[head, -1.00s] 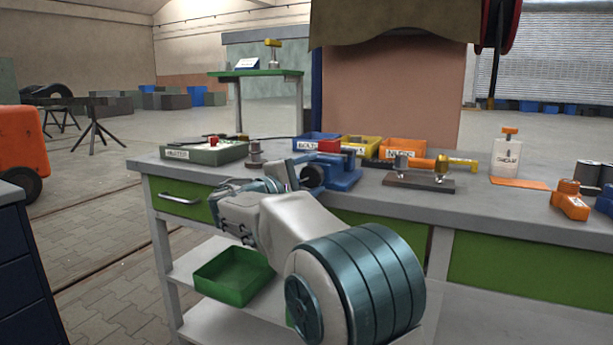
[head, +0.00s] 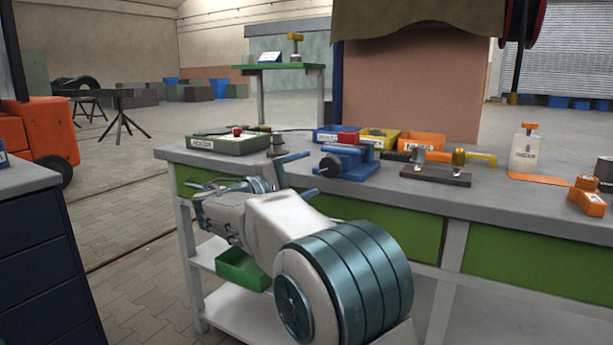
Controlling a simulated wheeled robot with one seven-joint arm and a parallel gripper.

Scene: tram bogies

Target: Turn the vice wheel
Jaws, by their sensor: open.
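The vice (head: 352,162) is blue with a red block on top and stands on the bench near its front edge. Its round dark wheel (head: 330,165) faces left, toward my gripper. My gripper (head: 313,172) is open, with its two teal fingers spread, one above and one below. The fingertips are just left of the wheel, and nothing shows between them. I cannot tell the exact gap in depth between the fingers and the wheel.
The grey bench (head: 500,205) carries a green tray (head: 230,145) at left, a yellow bin (head: 380,138), an orange bin (head: 420,143), a dark block with fittings (head: 436,175) and a white bottle (head: 524,152). A dark blue cabinet (head: 45,255) stands at left.

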